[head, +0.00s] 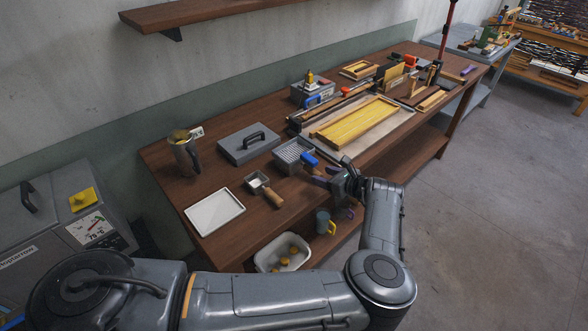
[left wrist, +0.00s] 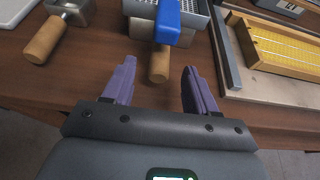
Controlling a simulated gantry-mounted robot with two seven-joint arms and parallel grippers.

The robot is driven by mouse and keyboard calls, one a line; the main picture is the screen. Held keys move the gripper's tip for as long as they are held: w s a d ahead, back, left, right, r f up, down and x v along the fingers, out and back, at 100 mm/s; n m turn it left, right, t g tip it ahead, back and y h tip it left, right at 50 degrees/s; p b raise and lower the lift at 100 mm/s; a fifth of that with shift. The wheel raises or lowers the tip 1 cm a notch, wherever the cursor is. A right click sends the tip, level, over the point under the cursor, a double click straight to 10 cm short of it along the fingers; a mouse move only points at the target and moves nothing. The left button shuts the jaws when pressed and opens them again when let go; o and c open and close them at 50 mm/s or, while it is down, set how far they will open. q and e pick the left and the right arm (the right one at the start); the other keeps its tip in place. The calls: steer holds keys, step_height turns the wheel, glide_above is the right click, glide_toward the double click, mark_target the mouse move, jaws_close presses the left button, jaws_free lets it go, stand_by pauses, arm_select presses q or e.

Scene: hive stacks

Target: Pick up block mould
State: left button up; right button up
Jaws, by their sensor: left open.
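A grey metal mould with a ridged inside (head: 293,155) sits on the wooden bench; I take it as the block mould. In the left wrist view its rim (left wrist: 140,30) shows at the top, partly hidden by a blue block-shaped piece (left wrist: 180,18). A wooden handle (left wrist: 159,62) sticks out below the blue piece, toward me. My left gripper (head: 331,197) is open and empty at the bench's front edge. In the left wrist view its purple fingers (left wrist: 158,75) stand either side of the handle's line; whether they are level with it, I cannot tell.
A small square scoop with wooden handle (head: 263,189) and a white tray (head: 214,212) lie to the left. A grey lidded box (head: 248,143) is behind. A yellow framed sheet (head: 357,121) lies right. A white tub (head: 283,254) and mug (head: 323,221) are lower down.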

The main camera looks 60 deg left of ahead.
mark_target(311, 170)
arm_select(q)
steer(key=shift+x, duration=0.9)
steer(key=shift+r+b+x, duration=0.2)
steer(key=shift+b+x, duration=0.25)
steer(key=shift+x, duration=2.15)
jaws_close()
